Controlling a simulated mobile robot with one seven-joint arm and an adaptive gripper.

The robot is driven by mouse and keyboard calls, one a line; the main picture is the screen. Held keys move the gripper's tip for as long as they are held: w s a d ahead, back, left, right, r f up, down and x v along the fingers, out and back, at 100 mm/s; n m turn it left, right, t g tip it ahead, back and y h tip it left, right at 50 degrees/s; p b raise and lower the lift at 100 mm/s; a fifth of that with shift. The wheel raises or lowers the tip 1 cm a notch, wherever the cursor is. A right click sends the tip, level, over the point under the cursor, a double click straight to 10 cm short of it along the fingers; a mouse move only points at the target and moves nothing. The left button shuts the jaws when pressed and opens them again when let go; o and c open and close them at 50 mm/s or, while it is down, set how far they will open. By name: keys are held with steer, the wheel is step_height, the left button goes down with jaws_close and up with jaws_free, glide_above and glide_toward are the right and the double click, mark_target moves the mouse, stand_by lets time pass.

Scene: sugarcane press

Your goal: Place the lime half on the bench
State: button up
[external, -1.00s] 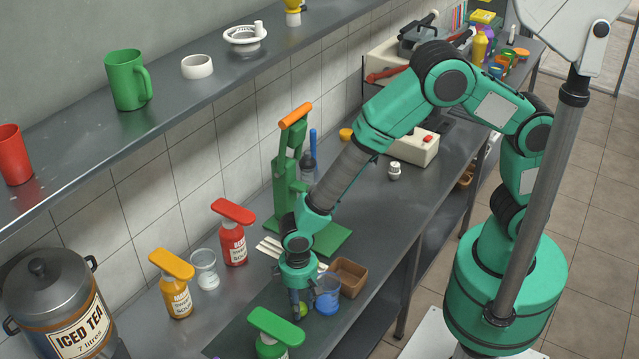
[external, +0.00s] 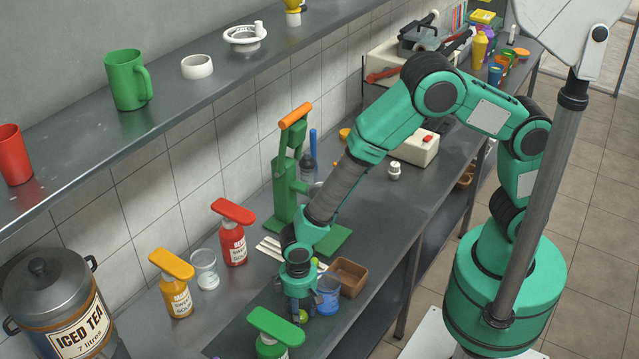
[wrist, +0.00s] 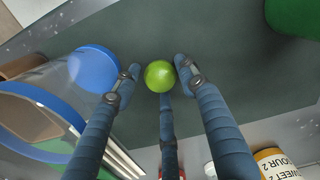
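The lime half (external: 302,317) shows as a small green round thing at the front of the bench (external: 375,225). In the wrist view the lime half (wrist: 160,76) lies against a dark green-grey surface, its rounded green skin facing the camera. My gripper (wrist: 158,80) is open, with its fingers spread around the lime half. A gap shows on the left finger's side; the right fingertip is very near it, and I cannot tell if it touches. In the external view my gripper (external: 300,310) points down at the bench, low over the lime half.
A clear blue-rimmed cup (external: 328,293) stands close to the right of my gripper, with a brown box (external: 348,277) behind it. A green-topped bottle (external: 273,335) stands close in front. The green press (external: 290,185) and white sticks (external: 270,248) are behind.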

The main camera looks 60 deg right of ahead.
steer(key=shift+r, duration=0.15)
step_height(320, 180, up, 12)
steer(key=p, duration=0.2)
stand_by(0.5)
stand_by(0.6)
